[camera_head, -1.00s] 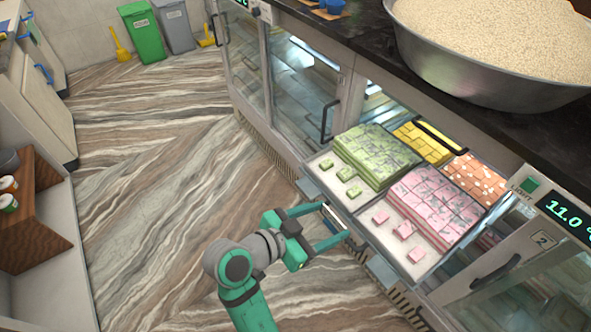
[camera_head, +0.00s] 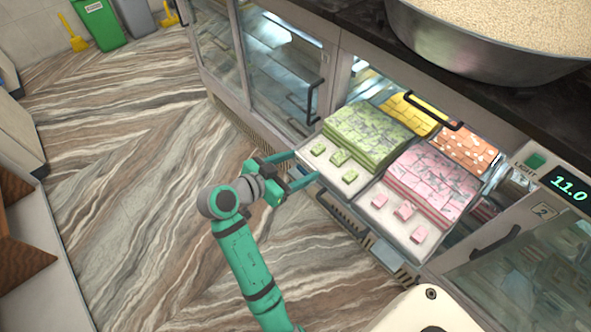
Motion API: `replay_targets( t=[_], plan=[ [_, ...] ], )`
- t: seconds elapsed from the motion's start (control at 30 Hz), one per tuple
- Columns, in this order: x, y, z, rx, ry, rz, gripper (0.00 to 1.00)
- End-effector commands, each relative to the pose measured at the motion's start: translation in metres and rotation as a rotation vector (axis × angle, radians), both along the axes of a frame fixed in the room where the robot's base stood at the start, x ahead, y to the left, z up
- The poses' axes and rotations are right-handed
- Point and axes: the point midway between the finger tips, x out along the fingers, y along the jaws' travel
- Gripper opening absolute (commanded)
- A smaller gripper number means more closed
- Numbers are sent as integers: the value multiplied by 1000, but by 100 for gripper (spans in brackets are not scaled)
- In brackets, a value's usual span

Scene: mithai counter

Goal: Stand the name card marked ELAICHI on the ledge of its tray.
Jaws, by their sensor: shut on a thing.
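My gripper (camera_head: 305,168) has its green fingers at the front left corner of the tray of green sweets (camera_head: 307,158). It is shut on a thin thing, taken to be the name card, which is barely visible between the fingers; no lettering can be read. The green sweets (camera_head: 368,136) are stacked at the back of that tray, with several loose pieces on its bare white front. The tray's front ledge (camera_head: 345,212) runs along the cabinet front, just right of the fingers. I cannot tell whether the card touches it.
A tray of pink sweets (camera_head: 402,232) stands to the right, with yellow (camera_head: 408,113) and orange (camera_head: 465,148) sweets behind. A small pale block (camera_head: 387,253) sits on the cabinet front below the pink tray. The dark counter with a big metal bowl (camera_head: 470,50) overhangs.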

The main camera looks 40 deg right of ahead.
Motion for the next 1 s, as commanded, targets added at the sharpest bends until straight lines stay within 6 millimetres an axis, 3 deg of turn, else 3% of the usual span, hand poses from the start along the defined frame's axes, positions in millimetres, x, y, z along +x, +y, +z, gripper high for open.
replay_targets(
  t=[0.1, 0.3, 0.47, 0.7, 1.0],
  plan=[
    [14, -8, -21, 0, 4, 0, 40],
    [28, -15, -40, 0, 2, 1, 40],
    [33, -16, -47, 1, 2, 3, 40],
    [35, -18, -76, 1, 4, 3, 40],
    [35, -18, -80, 0, 1, 3, 40]
  ],
)
